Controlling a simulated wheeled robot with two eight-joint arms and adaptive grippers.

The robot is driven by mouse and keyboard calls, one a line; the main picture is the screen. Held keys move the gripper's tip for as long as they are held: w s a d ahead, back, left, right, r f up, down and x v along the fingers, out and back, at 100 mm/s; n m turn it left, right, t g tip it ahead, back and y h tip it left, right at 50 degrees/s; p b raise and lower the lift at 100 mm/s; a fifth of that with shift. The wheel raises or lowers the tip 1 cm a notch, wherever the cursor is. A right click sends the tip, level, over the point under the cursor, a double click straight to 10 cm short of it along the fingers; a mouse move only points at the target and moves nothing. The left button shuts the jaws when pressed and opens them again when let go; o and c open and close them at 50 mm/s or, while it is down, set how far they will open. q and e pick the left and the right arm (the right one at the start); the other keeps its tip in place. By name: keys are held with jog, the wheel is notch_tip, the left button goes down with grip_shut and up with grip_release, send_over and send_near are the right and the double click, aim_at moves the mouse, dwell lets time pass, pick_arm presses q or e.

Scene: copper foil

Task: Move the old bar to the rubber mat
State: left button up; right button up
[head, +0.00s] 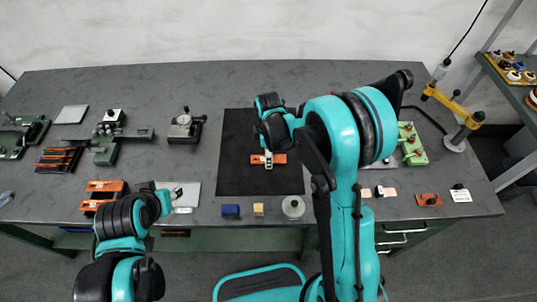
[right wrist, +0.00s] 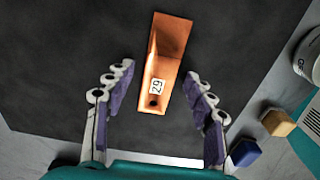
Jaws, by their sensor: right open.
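A copper-coloured bar (head: 278,159) with a white number tag and a dark hole near one end lies flat on the black rubber mat (head: 240,132). In the right wrist view the bar (right wrist: 166,60) lies between the fingers of my right gripper (right wrist: 158,76), which is open, with dark mat (right wrist: 75,60) showing on both sides of the bar. In the head view the right gripper (head: 268,160) is over the bar and hides part of it. My left arm is at the front left, and its fingers cannot be made out.
A blue block (head: 231,211), a yellow block (head: 258,209) and a round white item (head: 293,207) stand along the front edge. Orange pieces (head: 106,187) lie at left, another orange piece (head: 428,200) at right. A green fixture (head: 412,145) stands right of my arm. The mat's rear is clear.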

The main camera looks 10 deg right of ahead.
notch_tip(320, 180, up, 12)
jog(key=p, duration=0.3)
jog(key=s+d+r+m+t, duration=0.2)
jog(key=s+r+m+t, duration=0.1)
jog(key=s+m, duration=0.5)
jog(key=s+d+r+m+t, duration=0.3)
jog(key=s+r+m+t, duration=0.1)
jog(key=s+m, duration=0.3)
jog(key=shift+s+d+r+m, duration=0.2)
jog(key=shift+s+r+m, duration=0.2)
jog(key=shift+s+r, duration=0.65)
jog(key=shift+s+f, duration=0.1)
jog(key=shift+f, duration=0.05)
